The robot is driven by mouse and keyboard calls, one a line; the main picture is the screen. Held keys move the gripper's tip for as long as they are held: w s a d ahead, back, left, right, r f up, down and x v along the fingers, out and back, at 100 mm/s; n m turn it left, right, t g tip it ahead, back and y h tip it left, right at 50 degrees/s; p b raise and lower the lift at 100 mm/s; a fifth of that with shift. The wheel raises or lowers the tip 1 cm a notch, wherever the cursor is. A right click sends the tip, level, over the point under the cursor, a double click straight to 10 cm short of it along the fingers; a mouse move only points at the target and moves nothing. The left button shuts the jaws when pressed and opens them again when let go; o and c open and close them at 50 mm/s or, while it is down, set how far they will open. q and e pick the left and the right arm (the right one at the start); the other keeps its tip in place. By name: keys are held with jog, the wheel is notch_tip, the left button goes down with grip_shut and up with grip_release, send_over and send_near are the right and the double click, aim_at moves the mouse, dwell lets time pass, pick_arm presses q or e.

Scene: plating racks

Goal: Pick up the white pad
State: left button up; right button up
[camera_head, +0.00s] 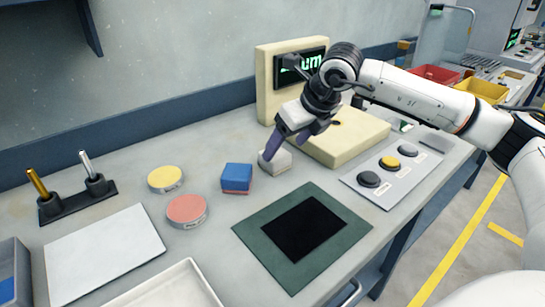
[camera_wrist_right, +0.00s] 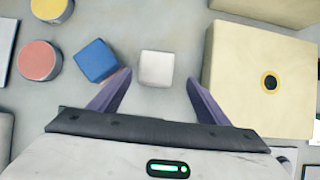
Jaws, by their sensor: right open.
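The white pad (camera_head: 275,161) is a small rounded white block on the grey bench, in front of the cream display unit. In the right wrist view the white pad (camera_wrist_right: 156,68) lies just ahead of the fingertips, roughly centred between them. My right gripper (camera_head: 286,148) is open and empty, pointing down at the pad, with its purple fingers apart. In the right wrist view, the left fingertip is close to the blue block (camera_wrist_right: 97,60). Whether the fingers reach down beside the pad is unclear. My left gripper is out of view.
The blue block (camera_head: 236,178) stands left of the pad, with red (camera_head: 187,210) and yellow (camera_head: 166,179) discs beyond. The cream unit's base (camera_head: 345,141) is close on the right. A green-framed black panel (camera_head: 258,237) and a button plate (camera_head: 394,187) lie nearer the front.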

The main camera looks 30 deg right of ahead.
jog(key=x, duration=0.3)
jog(key=p+x, duration=0.1)
jog(key=x, duration=0.1)
jog(key=shift+w+a+r, duration=0.15)
jog(key=shift+w+a, duration=0.1)
jog(key=shift+a, duration=0.2)
jog(key=shift+w+f, duration=0.25)
jog(key=shift+f, duration=0.2)
jog(key=c, duration=1.2)
jog(key=shift+o, duration=0.2)
notch_tip(320, 180, up, 10)
jog(key=shift+r, duration=0.1)
